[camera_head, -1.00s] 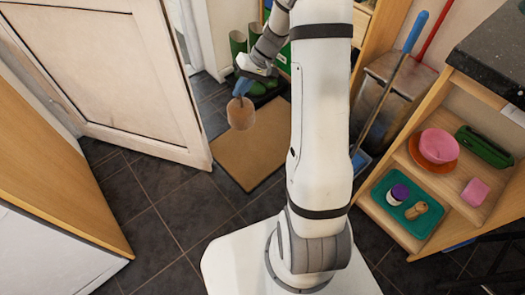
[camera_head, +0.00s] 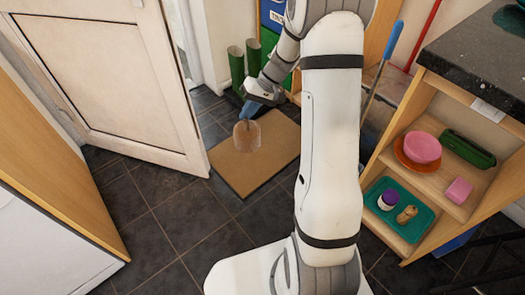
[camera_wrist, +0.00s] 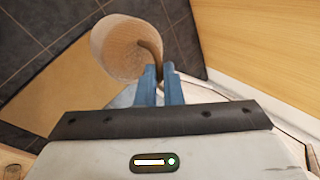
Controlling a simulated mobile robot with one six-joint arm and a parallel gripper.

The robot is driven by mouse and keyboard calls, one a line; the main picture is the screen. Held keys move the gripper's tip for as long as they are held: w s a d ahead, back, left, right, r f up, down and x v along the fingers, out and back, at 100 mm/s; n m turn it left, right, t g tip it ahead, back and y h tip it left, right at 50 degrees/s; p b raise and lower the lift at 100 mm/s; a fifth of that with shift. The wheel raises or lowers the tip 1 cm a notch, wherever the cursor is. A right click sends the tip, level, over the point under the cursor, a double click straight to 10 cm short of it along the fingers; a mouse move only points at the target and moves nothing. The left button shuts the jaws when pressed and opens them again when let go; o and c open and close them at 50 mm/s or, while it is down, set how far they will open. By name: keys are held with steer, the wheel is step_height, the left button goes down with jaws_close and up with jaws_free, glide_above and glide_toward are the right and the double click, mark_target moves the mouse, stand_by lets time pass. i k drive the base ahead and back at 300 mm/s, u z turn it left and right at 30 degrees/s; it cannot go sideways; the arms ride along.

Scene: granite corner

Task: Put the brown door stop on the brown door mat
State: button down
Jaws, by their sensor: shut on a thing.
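The brown door stop (camera_head: 246,136) is a rounded, light-brown body with a curved brown handle. It also shows in the wrist view (camera_wrist: 122,52), with its handle running to my fingers. My gripper (camera_head: 248,113) has blue fingers, shut on that handle; they also show in the wrist view (camera_wrist: 160,72). The brown door mat (camera_head: 232,175) is a flat tan rectangle on the dark tiles, and in the wrist view it lies left of the door stop (camera_wrist: 48,98). In the head view the door stop overlaps the mat; whether it touches it I cannot tell.
A white door (camera_head: 100,80) stands open left of the mat. Green boots (camera_head: 237,68) stand behind it. At right, a wooden shelf unit (camera_head: 395,245) holds a pink bowl (camera_head: 422,147) and a teal tray (camera_head: 385,222). Dark floor tiles in front of the mat are clear.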

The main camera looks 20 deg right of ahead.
mark_target(261, 156)
steer(key=z, duration=0.05)
steer(key=i, duration=0.9)
steer(key=u, duration=0.05)
